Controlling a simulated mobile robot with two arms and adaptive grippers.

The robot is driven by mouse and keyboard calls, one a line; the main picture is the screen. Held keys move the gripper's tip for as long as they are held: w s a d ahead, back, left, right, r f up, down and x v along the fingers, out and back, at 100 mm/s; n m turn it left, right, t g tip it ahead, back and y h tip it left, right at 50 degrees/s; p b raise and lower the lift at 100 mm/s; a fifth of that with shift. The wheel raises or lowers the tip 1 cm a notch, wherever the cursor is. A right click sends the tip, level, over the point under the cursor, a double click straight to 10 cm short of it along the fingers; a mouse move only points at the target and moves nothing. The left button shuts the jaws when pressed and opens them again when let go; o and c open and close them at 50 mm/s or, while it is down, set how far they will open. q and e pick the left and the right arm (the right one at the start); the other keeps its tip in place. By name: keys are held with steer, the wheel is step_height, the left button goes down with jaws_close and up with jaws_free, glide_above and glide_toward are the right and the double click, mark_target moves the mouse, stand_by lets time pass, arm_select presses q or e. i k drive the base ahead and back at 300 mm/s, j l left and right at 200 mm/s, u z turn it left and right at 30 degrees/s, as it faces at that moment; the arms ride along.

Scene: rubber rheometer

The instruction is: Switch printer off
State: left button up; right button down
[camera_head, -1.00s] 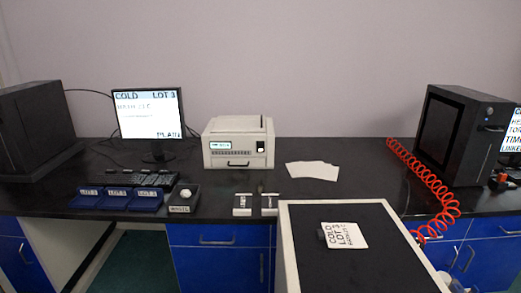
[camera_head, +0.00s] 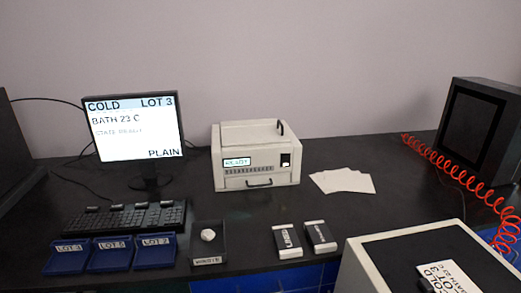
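The printer (camera_head: 255,155) is a white box on the black bench, right of the monitor. Its front has a small lit greenish display (camera_head: 237,162) with dark text too small to read surely. A dark switch with a white part (camera_head: 285,159) sits at the right of the front. A drawer with a dark handle is below. I cannot tell the switch's position. Neither of my grippers shows in the head view.
A monitor (camera_head: 135,128) reads COLD, LOT 3, BATH 23 C, PLAIN. The keyboard (camera_head: 125,217), blue lot trays (camera_head: 67,262), a waste tray (camera_head: 208,262) and two small boxes (camera_head: 287,240) lie in front. White sheets (camera_head: 342,181) lie right of the printer. A red coiled hose (camera_head: 440,161) hangs at right.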

mark_target(285, 160)
steer(key=i+j, duration=0.2)
steer(key=j, duration=0.15)
steer(key=i+j+z, duration=0.1)
steer(key=i+j, duration=0.15)
steer(key=j, duration=0.15)
steer(key=i+j, duration=0.2)
steer(key=j, duration=0.2)
